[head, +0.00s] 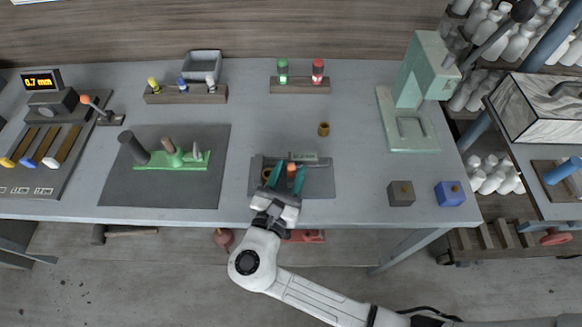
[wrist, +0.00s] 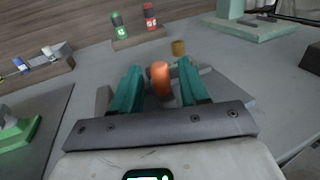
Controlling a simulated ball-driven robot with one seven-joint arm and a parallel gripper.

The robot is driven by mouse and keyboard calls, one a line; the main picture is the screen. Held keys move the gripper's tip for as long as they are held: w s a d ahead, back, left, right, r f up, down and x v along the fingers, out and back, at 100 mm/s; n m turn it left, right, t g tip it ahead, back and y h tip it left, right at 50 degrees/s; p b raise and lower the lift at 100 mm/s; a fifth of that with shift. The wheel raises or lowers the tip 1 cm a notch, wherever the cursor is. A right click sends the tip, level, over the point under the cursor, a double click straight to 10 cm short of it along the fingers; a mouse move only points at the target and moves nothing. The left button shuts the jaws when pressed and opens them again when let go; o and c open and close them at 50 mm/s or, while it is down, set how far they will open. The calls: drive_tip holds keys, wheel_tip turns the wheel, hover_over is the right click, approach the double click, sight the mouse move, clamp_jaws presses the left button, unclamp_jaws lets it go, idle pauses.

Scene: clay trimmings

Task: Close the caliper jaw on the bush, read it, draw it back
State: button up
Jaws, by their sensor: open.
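The caliper is a low grey fixture on a dark plate (head: 322,184) at the front middle of the bench, with a pale bar (head: 306,156) at its back. An upright orange handle (head: 291,168) stands on it and also shows in the wrist view (wrist: 160,78). My gripper (head: 286,174) is open, its teal fingers either side of the handle, with gaps visible in the wrist view (wrist: 159,80). Another brass bush (head: 324,129) stands on the bench behind the plate.
A small display (head: 41,81) at the far left reads 0.7 mm. Green and red lamps (head: 300,86) stand at the back. A green fixture (head: 185,160) is left.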

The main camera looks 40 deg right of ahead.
drive_tip(key=b+v, duration=0.1)
drive_tip(key=v, duration=0.8)
drive_tip(key=shift+a, duration=0.1)
idle(0.3)
